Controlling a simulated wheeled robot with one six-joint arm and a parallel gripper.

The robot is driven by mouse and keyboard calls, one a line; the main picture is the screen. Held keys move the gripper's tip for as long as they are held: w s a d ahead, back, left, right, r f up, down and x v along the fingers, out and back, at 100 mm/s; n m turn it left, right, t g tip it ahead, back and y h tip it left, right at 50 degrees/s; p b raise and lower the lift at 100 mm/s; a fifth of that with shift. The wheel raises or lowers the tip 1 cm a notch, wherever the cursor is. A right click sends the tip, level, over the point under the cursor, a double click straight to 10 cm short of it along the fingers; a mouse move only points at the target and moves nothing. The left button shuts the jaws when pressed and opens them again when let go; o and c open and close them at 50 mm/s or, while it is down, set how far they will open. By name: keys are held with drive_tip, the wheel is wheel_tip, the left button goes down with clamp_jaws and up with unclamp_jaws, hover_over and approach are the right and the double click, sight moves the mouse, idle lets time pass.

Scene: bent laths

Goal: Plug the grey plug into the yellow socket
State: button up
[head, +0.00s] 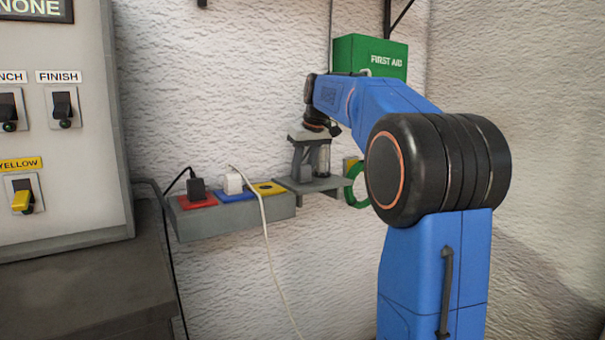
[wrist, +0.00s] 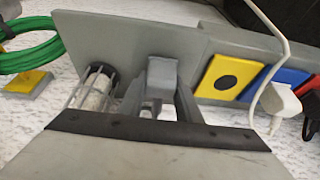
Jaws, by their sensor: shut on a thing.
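My gripper (head: 303,168) points down over a small grey shelf to the right of the socket strip. In the wrist view its fingers (wrist: 161,92) are closed around a light grey block, which looks like the grey plug (wrist: 162,72). In the head view I cannot make out the plug apart from the fingers. The yellow socket (head: 268,188) is at the right end of the grey strip, empty, with a round dark recess. It also shows in the wrist view (wrist: 214,88), right of the held plug and apart from it.
A white plug (head: 233,183) with a pale cable sits in the blue socket, beside the yellow one. A black plug (head: 196,188) sits in the red socket. A clear caged cylinder (wrist: 95,90) stands on the shelf (wrist: 110,38) close to my gripper. A green coil (head: 354,184) hangs to the right.

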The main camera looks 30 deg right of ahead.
wheel_tip(320, 180, up, 10)
drive_tip(key=shift+f, duration=0.2)
idle(0.4)
drive_tip(key=w+a+f, duration=0.1)
drive_tip(key=a+f, duration=0.2)
drive_tip(key=a, duration=0.9)
drive_tip(key=shift+f, duration=0.15)
drive_tip(key=shift+f, duration=2.8)
drive_tip(key=shift+f, duration=0.6)
drive_tip(key=o, duration=1.1)
